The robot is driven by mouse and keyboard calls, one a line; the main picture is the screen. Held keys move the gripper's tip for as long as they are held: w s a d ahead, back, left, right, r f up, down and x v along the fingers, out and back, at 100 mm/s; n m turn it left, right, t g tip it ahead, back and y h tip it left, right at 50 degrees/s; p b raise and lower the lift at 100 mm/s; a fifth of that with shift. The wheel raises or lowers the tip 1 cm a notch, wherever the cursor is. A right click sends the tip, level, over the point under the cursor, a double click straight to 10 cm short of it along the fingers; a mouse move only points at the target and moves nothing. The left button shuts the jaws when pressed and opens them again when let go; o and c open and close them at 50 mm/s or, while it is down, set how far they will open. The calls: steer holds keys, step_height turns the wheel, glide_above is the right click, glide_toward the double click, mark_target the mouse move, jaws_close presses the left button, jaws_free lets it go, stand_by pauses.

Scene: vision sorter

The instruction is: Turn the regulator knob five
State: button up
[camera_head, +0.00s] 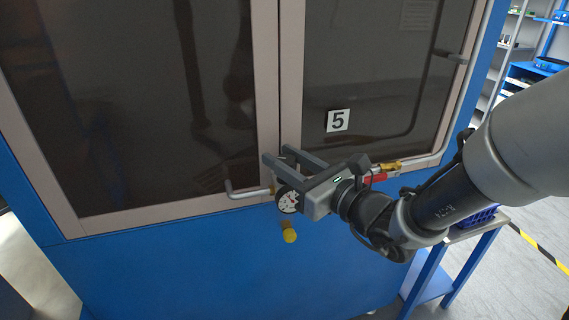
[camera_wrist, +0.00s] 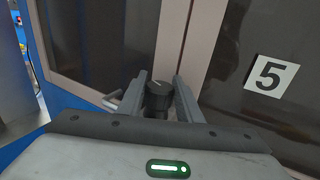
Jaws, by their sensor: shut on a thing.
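The regulator knob (camera_wrist: 159,94) is a black round knob with a pale line on its top. In the wrist view it sits between the two fingers of my gripper (camera_wrist: 161,88), which are shut on it. In the head view my gripper (camera_head: 290,160) reaches in from the right, in front of the cabinet's centre frame. There the fingers mostly hide the knob. A round white gauge (camera_head: 289,201) shows just below the fingers. The label with a black "5" (camera_head: 338,121) is on the dark right panel, and it also shows in the wrist view (camera_wrist: 271,75).
A red valve handle (camera_head: 375,178) and brass fitting are right of my gripper. A yellow cap (camera_head: 289,235) hangs below the gauge. A blue table (camera_head: 450,262) stands at lower right.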

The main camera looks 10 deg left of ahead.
steer(key=shift+f+m+t+h+b, duration=0.15)
steer(key=shift+m+t+h+b, duration=0.55)
steer(key=shift+t+b, duration=0.25)
steer(key=shift+m+t+h, duration=0.3)
steer(key=shift+t, duration=0.05)
steer(key=shift+r+b, duration=0.2)
steer(key=shift+b, duration=0.1)
steer(key=o, duration=0.8)
steer(key=shift+c, duration=0.2)
